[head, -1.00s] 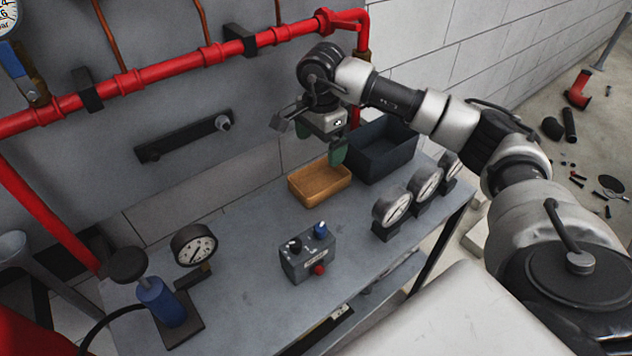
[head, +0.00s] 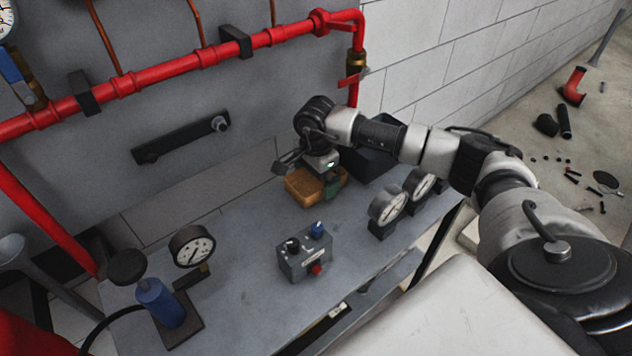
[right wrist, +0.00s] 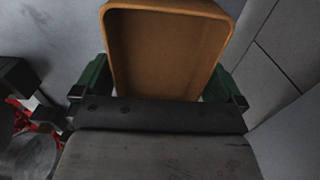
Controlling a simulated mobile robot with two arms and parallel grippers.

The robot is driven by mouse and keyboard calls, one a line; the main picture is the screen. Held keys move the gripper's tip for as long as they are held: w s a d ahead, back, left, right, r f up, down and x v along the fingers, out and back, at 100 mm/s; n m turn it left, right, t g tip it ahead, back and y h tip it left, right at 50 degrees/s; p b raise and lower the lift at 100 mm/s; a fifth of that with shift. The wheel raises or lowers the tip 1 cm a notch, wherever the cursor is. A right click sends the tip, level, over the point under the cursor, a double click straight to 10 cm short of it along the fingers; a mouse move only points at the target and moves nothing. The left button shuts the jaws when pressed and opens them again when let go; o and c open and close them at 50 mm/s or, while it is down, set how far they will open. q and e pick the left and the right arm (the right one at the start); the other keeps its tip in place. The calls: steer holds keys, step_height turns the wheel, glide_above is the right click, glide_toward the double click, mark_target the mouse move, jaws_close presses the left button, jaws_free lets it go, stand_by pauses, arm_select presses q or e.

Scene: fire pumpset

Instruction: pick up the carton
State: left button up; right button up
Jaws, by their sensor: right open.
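The carton (head: 303,190) is a shallow, orange-brown open box on the grey bench, against the back wall. My right gripper (head: 311,178) is low over it, pointing down, and hides part of its top. The carton (right wrist: 168,50) fills the upper middle of the right wrist view, its inside empty. The green fingers of my right gripper (right wrist: 160,83) stand open on either side of it. Whether they touch its walls I cannot tell. My left gripper is not in view.
A dark bin (head: 368,165) stands close right of the carton, partly behind my arm. Pressure gauges (head: 388,207) stand at the bench's right edge. A grey control box (head: 305,252) is in front. The bench (head: 232,262) is clear between control box and left gauge (head: 192,246).

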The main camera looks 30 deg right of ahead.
steer(key=shift+c, duration=0.2)
steer(key=c, duration=0.7)
steer(key=shift+c, duration=0.2)
steer(key=shift+r, duration=0.15)
